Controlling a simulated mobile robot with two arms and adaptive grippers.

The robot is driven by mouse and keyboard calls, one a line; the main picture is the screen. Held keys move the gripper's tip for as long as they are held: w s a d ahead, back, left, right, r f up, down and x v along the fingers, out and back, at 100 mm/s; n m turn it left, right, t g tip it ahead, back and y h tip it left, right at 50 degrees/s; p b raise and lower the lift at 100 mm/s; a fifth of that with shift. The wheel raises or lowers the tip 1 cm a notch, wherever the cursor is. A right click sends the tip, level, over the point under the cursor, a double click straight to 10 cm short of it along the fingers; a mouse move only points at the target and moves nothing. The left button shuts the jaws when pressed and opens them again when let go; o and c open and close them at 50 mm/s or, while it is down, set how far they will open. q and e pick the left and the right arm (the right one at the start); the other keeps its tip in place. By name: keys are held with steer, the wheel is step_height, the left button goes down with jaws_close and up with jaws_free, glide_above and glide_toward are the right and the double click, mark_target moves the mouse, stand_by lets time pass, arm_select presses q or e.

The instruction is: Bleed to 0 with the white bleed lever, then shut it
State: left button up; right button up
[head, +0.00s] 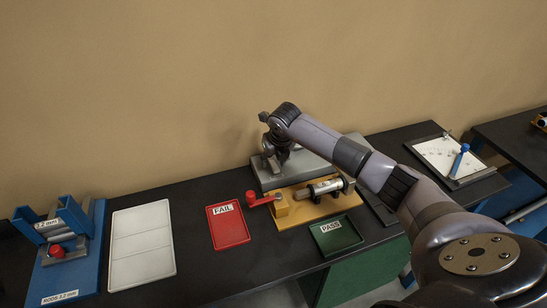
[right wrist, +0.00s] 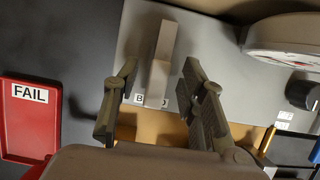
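In the right wrist view the pale bleed lever (right wrist: 164,50) stands out from a grey panel (right wrist: 215,62). A label, partly covered and showing "B" and "D", sits at its base. My right gripper (right wrist: 160,78) is open, with one finger on each side of the lever and gaps visible. In the head view my right gripper (head: 272,160) is over the grey unit (head: 318,168); the lever is hidden there. A round white gauge (right wrist: 290,32) is cut off at the right wrist view's edge, its reading not visible. My left gripper is out of view.
A black knob (right wrist: 303,91) is beside the gauge. A yellow fixture (head: 298,214) with a red handle and metal cylinder stands in front of the grey unit. The red FAIL tray (head: 228,235) and green PASS tray (head: 338,244) lie nearby. A white tray (head: 141,255) is further left.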

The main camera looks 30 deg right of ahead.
steer(key=shift+c, duration=0.5)
jaws_close()
stand_by(0.3)
